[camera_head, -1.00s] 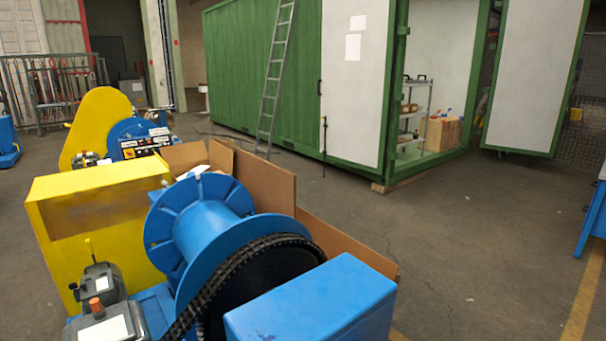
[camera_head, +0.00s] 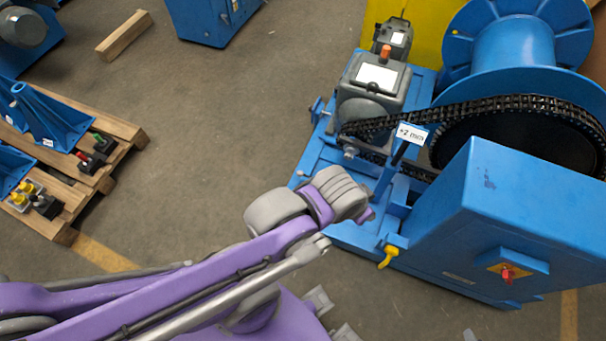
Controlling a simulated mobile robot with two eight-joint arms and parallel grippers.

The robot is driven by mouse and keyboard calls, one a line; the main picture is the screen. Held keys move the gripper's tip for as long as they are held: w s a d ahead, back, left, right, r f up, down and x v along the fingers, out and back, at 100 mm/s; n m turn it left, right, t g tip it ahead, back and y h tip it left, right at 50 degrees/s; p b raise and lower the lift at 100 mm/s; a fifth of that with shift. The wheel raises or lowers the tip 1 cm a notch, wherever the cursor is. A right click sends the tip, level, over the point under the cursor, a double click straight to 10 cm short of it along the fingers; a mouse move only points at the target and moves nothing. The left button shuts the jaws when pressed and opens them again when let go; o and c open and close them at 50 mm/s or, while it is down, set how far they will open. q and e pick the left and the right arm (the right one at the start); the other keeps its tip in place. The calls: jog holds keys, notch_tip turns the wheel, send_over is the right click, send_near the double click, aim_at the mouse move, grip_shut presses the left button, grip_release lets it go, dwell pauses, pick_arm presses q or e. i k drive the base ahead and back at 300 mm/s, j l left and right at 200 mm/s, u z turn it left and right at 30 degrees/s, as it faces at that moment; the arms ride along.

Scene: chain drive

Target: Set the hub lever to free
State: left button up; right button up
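The blue chain drive machine (camera_head: 455,230) stands at the right of the head view. A black chain (camera_head: 480,108) runs from the grey gearbox (camera_head: 372,85) toward the large drum (camera_head: 515,45). A yellow handle (camera_head: 388,257) sticks out low on the machine's near side. A red switch knob (camera_head: 507,274) sits on a yellow plate on the blue housing. I cannot tell which of these is the hub lever. My purple left arm reaches in from the lower left, apart from the yellow handle. No gripper fingers can be made out.
A wooden pallet (camera_head: 120,148) with blue brackets and small switch parts lies at the left. A loose timber block (camera_head: 124,35) and a blue cabinet (camera_head: 212,18) are at the top. The concrete floor between pallet and machine is mostly clear.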

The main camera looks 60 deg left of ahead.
aim_at(299, 173)
jog(key=u, duration=1.85)
jog(key=i+j+z, duration=0.2)
jog(key=i+z, duration=0.2)
jog(key=i, duration=0.2)
jog(key=j, duration=0.05)
